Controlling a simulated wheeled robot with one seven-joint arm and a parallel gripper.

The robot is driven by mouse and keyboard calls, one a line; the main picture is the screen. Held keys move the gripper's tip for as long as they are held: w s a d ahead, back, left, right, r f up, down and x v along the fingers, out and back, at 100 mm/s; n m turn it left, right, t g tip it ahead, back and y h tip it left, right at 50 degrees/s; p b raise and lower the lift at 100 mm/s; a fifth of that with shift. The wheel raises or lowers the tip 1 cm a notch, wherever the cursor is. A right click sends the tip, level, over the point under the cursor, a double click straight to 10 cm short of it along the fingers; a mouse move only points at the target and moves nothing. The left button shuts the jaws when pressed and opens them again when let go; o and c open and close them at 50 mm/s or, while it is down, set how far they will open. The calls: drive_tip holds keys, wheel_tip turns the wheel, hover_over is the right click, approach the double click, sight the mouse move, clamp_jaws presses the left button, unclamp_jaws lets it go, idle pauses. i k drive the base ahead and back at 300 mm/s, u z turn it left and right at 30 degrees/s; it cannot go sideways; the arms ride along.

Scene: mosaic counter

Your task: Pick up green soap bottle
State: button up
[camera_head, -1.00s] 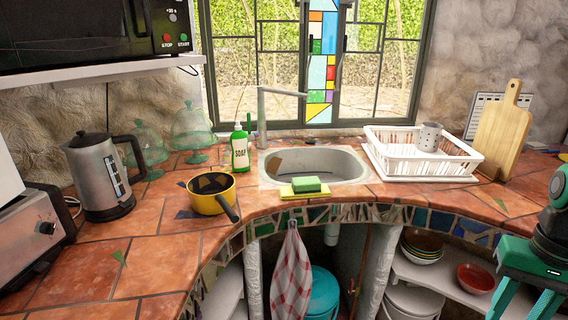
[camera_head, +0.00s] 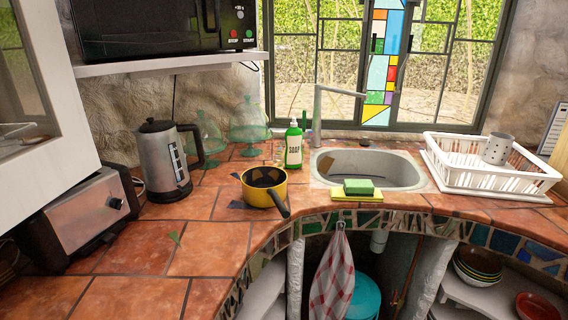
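The green soap bottle (camera_head: 293,148) stands upright on the tiled counter, just left of the sink. It has a white label and a white pump top. Its front is in plain view. The yellow pan stands in front of it and to its left, apart from it. My gripper is not in view now.
The yellow pan (camera_head: 264,187) has its dark handle pointing to the front right. The sink (camera_head: 400,168), a sponge (camera_head: 358,187) and a white dish rack (camera_head: 488,183) are to the right. A kettle (camera_head: 164,160) and a toaster (camera_head: 88,215) stand left. The front-left counter is bare.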

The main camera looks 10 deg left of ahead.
sight(293, 136)
drive_tip(key=z, duration=0.3)
drive_tip(key=i, duration=0.55)
drive_tip(key=u, duration=1.05)
